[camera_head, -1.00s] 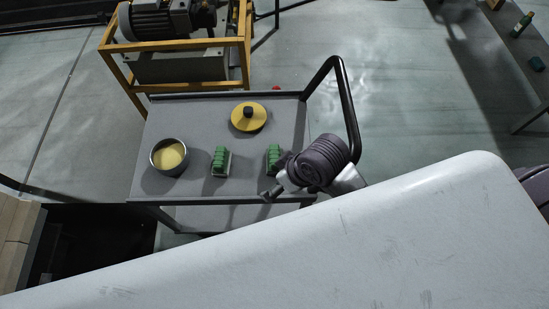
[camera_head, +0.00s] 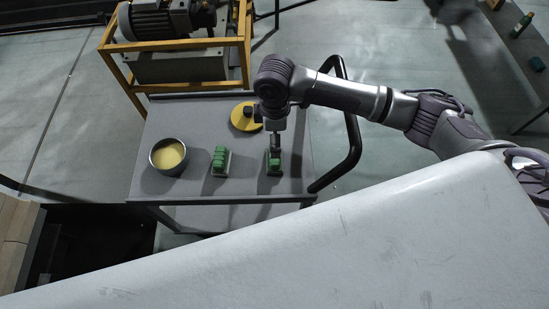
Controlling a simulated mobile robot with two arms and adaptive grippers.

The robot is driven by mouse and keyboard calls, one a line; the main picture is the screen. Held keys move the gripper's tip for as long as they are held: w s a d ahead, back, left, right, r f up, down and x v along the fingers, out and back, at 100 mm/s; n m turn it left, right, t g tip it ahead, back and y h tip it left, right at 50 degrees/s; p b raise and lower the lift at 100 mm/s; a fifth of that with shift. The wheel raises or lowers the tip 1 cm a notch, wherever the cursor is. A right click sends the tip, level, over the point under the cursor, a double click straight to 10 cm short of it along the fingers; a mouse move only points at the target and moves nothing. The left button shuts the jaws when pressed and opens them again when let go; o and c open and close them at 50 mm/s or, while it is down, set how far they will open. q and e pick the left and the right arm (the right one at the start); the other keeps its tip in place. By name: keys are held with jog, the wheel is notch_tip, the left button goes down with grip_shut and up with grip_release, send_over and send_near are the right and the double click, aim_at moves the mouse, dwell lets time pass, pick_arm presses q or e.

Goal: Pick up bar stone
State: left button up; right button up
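Two small green blocks on pale bases stand on the grey cart top (camera_head: 215,110); I cannot tell which one is the bar stone. One green block (camera_head: 219,160) is in the middle. The other green block (camera_head: 274,162) is to the right, partly hidden. My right gripper (camera_head: 275,146) points down directly over the right block, at or very close to its top. Its fingers are too small to tell whether they are open, shut or touching the block. My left gripper is not in view.
A dark pot with yellow contents (camera_head: 168,155) stands at the cart's left. A yellow disc with a dark knob (camera_head: 241,117) lies behind my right gripper. A black handle (camera_head: 351,140) rises at the cart's right. A large white surface (camera_head: 300,240) fills the foreground.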

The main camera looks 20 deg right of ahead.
notch_tip(320, 180, down, 10)
jog(key=shift+b, duration=0.3)
jog(key=c, duration=1.2)
jog(key=shift+c, duration=0.4)
jog(key=shift+r, duration=0.5)
jog(key=r, duration=0.2)
jog(key=d+r, duration=0.1)
jog(key=shift+s+r, duration=0.1)
jog(key=shift+r, duration=0.25)
jog(key=s+d+r, duration=0.3)
jog(key=d+r, duration=0.3)
jog(key=d, duration=0.4)
jog(key=shift+r+p, duration=0.2)
jog(key=shift+p, duration=0.2)
jog(key=shift+s, duration=0.1)
